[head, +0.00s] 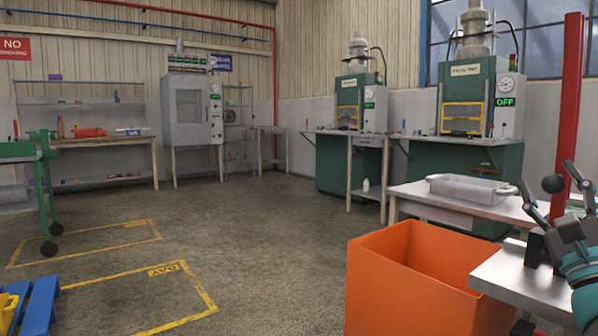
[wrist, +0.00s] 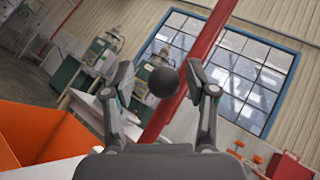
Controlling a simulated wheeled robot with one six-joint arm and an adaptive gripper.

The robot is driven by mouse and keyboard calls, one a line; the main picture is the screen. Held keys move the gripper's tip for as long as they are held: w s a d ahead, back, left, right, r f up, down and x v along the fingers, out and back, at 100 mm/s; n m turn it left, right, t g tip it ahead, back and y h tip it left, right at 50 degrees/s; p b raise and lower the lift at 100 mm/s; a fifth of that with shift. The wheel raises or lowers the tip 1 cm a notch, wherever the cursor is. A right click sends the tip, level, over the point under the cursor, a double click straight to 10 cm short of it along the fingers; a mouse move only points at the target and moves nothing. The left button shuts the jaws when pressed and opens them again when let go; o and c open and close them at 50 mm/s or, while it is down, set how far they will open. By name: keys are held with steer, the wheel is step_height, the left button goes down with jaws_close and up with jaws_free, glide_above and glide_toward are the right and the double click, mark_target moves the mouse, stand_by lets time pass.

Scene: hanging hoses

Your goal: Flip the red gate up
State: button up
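A tall red bar (head: 570,100) stands upright at the right in the head view. It slants behind the fingers in the wrist view (wrist: 208,45). I cannot tell for sure whether this bar is the red gate. A black ball (head: 553,184) is close to my gripper (head: 566,197). In the wrist view the ball (wrist: 163,82) shows between the two fingertips, with a small gap on each side. My gripper is open, with nothing clamped. What the ball is fixed to is hidden.
An orange bin (head: 400,285) stands left of a metal-topped table (head: 525,285) below my gripper. A grey tray (head: 470,189) sits on the table behind. Green presses (head: 470,100) line the back wall. The floor at left centre is free.

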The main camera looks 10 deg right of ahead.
steer(key=shift+h, duration=0.3)
steer(key=v, duration=1.2)
